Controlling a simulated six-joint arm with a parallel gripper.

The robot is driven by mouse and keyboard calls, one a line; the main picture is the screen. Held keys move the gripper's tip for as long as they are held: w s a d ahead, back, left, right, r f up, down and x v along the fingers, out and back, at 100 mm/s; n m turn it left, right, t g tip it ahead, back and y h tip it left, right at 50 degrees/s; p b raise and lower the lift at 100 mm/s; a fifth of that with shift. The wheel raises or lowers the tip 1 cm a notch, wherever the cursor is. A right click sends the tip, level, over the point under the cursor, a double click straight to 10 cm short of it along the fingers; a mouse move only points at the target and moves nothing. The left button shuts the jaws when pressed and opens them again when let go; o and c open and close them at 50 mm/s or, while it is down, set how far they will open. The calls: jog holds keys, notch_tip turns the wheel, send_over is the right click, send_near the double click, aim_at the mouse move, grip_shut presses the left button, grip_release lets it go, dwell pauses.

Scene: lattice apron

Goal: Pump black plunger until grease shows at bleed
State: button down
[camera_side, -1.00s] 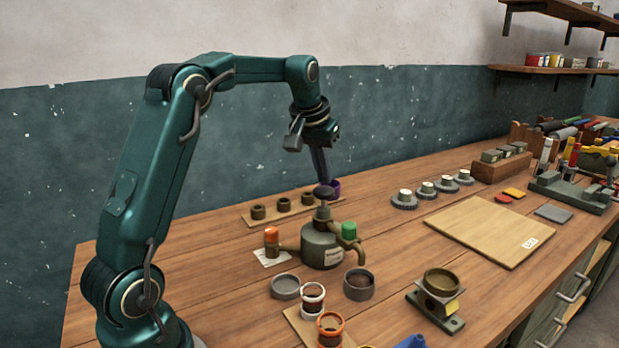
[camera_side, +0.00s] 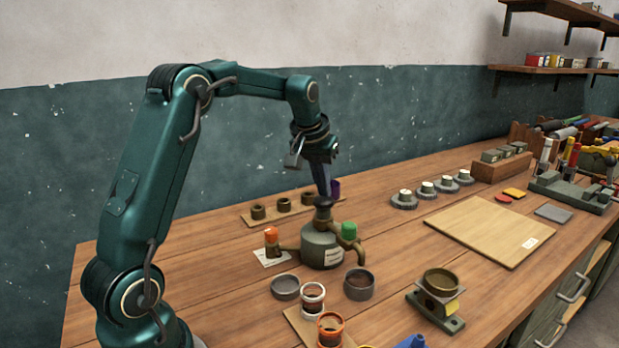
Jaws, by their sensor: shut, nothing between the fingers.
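The grease pump is a grey-green pot (camera_side: 320,248) with a label, standing on the bench. Its black plunger (camera_side: 323,203) sits low on the pot's neck. My gripper (camera_side: 325,194) is shut and empty, pointing down with its tips at the top of the plunger, seemingly touching it. A green-capped fitting (camera_side: 349,231) is on the right, above a curved spout (camera_side: 358,254). A round grey dish (camera_side: 359,283) with dark contents lies below the spout. I cannot make out grease at either outlet.

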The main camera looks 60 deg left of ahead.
jog(key=shift+r, duration=1.8)
jog(key=shift+r, duration=0.1)
jog(key=shift+r, duration=2.9)
